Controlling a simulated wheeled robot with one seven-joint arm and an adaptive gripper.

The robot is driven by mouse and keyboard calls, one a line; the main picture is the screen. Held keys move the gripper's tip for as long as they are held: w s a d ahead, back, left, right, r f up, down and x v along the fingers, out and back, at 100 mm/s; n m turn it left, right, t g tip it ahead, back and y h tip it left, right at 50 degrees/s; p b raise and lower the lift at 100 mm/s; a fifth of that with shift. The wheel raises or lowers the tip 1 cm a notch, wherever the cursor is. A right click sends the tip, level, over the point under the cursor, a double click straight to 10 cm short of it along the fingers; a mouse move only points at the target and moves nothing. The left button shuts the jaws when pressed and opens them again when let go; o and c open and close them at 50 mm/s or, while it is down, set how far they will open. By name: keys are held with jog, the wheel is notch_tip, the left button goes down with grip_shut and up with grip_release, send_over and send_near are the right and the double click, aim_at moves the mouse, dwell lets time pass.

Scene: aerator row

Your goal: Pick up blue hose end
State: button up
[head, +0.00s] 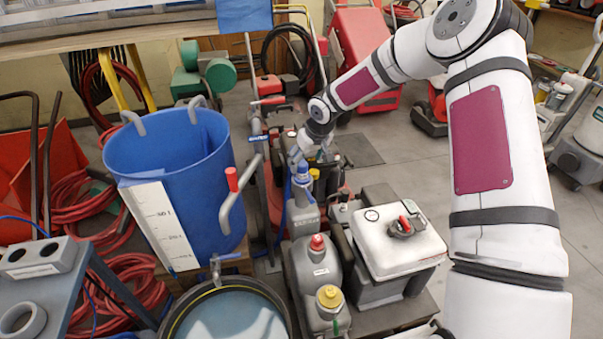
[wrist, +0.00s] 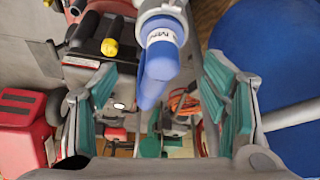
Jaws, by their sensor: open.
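The blue hose end (head: 302,173) stands upright in the head view, on top of a grey fitting in the middle. It is small there and partly behind my gripper (head: 300,157). In the wrist view the blue hose end (wrist: 163,50) hangs in from the top middle, with a white lettered collar above the blue part. My gripper (wrist: 160,78) is open, with one teal-padded finger on each side of the hose end. A gap shows on both sides, so neither finger appears to touch it. The lower end tapers to a blue tip.
A large blue tub (head: 170,140) stands left of the gripper. Grey canisters with a red cap (head: 317,242) and yellow cap (head: 329,296) stand in front. A white-lidded machine (head: 395,242) is at right. Red hoses (head: 130,285) lie at left. Open floor shows at right.

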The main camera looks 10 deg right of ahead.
aim_at(302, 169)
jog(key=shift+b+x, duration=0.5)
jog(key=shift+x, duration=2.6)
jog(key=shift+a, duration=0.15)
jog(key=c, duration=1.4)
jog(key=shift+r, duration=0.1)
